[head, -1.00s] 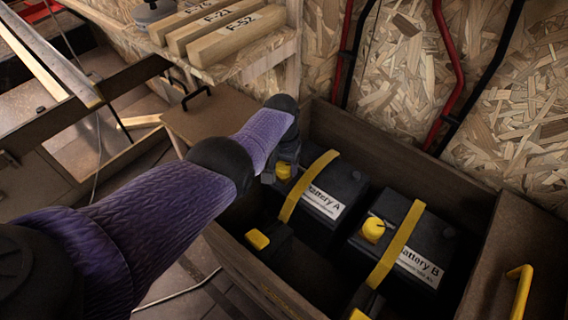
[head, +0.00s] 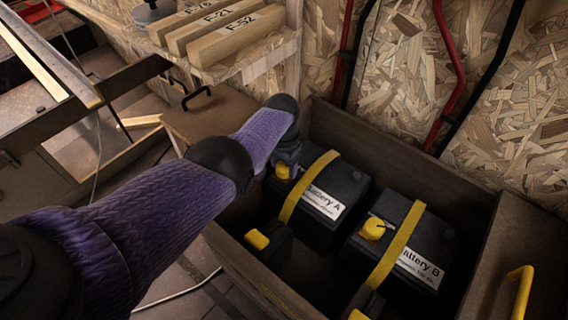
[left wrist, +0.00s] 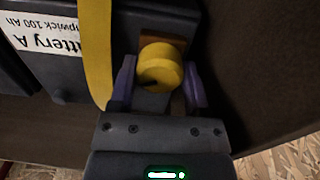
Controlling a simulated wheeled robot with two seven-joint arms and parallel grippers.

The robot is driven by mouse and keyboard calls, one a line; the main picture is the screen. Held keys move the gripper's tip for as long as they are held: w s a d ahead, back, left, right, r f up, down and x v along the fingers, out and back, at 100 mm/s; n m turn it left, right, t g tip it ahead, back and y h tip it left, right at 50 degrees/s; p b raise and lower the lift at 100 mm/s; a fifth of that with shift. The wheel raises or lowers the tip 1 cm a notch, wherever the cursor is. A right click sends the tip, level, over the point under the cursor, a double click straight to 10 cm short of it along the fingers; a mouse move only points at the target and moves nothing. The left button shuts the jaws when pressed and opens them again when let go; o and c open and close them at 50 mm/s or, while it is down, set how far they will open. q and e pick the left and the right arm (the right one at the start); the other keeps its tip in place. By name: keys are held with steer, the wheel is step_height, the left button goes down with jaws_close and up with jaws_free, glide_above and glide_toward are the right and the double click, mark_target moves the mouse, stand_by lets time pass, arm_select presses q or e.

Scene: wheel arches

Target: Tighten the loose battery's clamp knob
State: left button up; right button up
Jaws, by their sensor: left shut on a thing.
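Battery A (head: 345,188) and Battery B (head: 432,245) are black batteries with white labels, side by side in a brown wooden box (head: 375,135). A yellow strap crosses each one. The yellow clamp knob of Battery A (left wrist: 160,68) sits between the two fingers of my left gripper (left wrist: 159,86), which is shut on it; in the head view the wrist partly hides this knob (head: 283,171). Battery B's yellow clamp knob (head: 373,229) stands free beside its strap. My right gripper is not in view. I cannot tell by sight which battery is loose.
Box walls stand close around the batteries. Dark blocks with yellow tops (head: 257,240) sit at the near side. A yellow handle (head: 521,290) is at the right. A shelf with labelled wood blocks (head: 228,32) is behind, and red and black pipes run up the wall.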

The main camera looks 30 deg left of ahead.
mark_target(283, 165)
arm_select(q)
steer(key=o, duration=0.9)
steer(key=shift+o, duration=1.9)
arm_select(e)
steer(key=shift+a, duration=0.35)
arm_select(q)
steer(key=shift+r, duration=0.1)
step_height(283, 165, up, 10)
steer(key=p, duration=0.6)
steer(key=shift+a+f, duration=0.15)
steer(key=shift+f, duration=0.05)
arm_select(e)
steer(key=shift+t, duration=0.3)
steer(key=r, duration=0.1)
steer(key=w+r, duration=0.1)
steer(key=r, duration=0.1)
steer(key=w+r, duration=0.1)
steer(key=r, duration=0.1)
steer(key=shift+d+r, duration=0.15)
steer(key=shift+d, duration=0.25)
